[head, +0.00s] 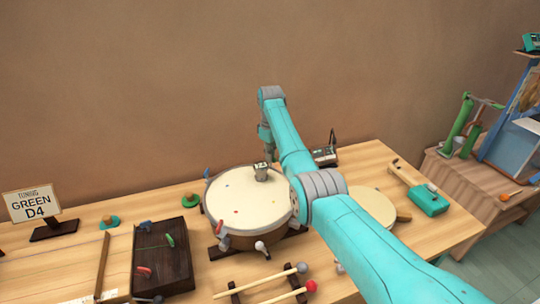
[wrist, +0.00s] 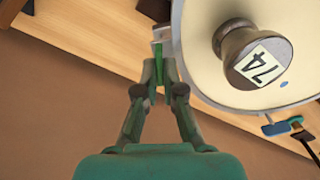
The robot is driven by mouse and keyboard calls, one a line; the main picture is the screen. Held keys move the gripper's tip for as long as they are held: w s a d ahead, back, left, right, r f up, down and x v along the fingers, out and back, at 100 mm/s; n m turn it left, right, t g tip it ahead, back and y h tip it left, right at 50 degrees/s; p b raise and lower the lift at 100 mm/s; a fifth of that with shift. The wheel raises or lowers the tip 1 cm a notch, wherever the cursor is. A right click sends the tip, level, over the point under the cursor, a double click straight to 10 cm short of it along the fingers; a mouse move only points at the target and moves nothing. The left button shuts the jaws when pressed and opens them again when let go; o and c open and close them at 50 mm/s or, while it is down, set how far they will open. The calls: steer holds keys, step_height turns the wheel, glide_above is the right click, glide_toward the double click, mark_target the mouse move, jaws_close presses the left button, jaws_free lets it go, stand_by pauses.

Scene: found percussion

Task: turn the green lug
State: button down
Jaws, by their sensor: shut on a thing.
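The drum (head: 245,212) stands mid-table, with a pale skin, coloured dots near its rim and a dark weight (head: 262,174) on top. The wrist view shows the weight (wrist: 254,57) labelled 74. My gripper (wrist: 160,62) is shut on the green lug (wrist: 159,70), a narrow green piece beside the drum's edge, just below a pale metal bracket (wrist: 161,35). The drum skin (wrist: 205,75) lies to the right of the fingers. In the head view the gripper is behind the drum's far side, and the green lug and fingertips are hidden there.
A sign (head: 32,203) reads "TUNING GREEN D4". A dark tray (head: 163,280) holds coloured pieces. Mallets (head: 262,284) lie in front of the drum. A round pale disc (head: 366,208) and a teal box (head: 428,200) are to the right. A blue lug (wrist: 275,129) shows at the rim.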

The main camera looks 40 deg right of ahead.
steer(key=m, duration=0.4)
steer(key=shift+d+m, duration=0.15)
steer(key=shift+m, duration=0.15)
steer(key=shift+s+d+m, duration=0.1)
steer(key=shift+m, duration=3.15)
steer(key=shift+s+d+m, duration=0.1)
steer(key=shift+m, duration=3.15)
steer(key=c, duration=1.3)
jaws_free()
step_height(320, 180, up, 12)
